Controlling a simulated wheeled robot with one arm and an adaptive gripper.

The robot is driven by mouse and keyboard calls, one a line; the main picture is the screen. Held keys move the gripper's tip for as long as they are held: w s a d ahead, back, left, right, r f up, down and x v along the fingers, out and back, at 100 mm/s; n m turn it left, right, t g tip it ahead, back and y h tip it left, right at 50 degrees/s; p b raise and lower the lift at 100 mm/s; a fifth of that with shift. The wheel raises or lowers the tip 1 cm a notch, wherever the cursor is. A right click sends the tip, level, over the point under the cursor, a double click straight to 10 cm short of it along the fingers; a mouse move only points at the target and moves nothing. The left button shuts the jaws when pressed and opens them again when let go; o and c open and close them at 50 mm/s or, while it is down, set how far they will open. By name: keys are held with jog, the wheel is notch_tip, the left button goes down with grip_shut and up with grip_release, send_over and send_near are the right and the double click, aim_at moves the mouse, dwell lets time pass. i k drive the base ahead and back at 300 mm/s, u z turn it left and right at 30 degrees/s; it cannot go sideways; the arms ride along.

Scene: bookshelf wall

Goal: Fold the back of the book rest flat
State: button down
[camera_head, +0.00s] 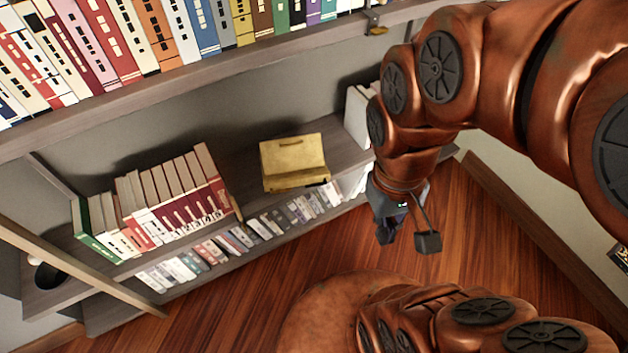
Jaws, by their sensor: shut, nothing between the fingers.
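The book rest (292,158) is a yellow piece on the middle shelf, right of the row of books. Its back panel, with a dark slot near the top edge, stands up and leans away over a short base with a ledge along the front. My gripper (387,236) is dark and hangs below my copper-coloured arm, in front of the shelf and to the right of the book rest. It is shut and empty, and clear of the book rest. The fingertips are small and dark in this view.
Red, white and green books (165,195) stand left of the book rest. White books (357,115) stand to its right, partly behind my arm. A lower shelf holds small books (240,238). A full upper shelf (150,88) overhangs. A wooden rail (80,265) crosses at left.

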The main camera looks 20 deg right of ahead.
aim_at(296, 153)
jog(key=z, duration=1.15)
jog(key=i, duration=0.6)
jog(key=u, duration=2.4)
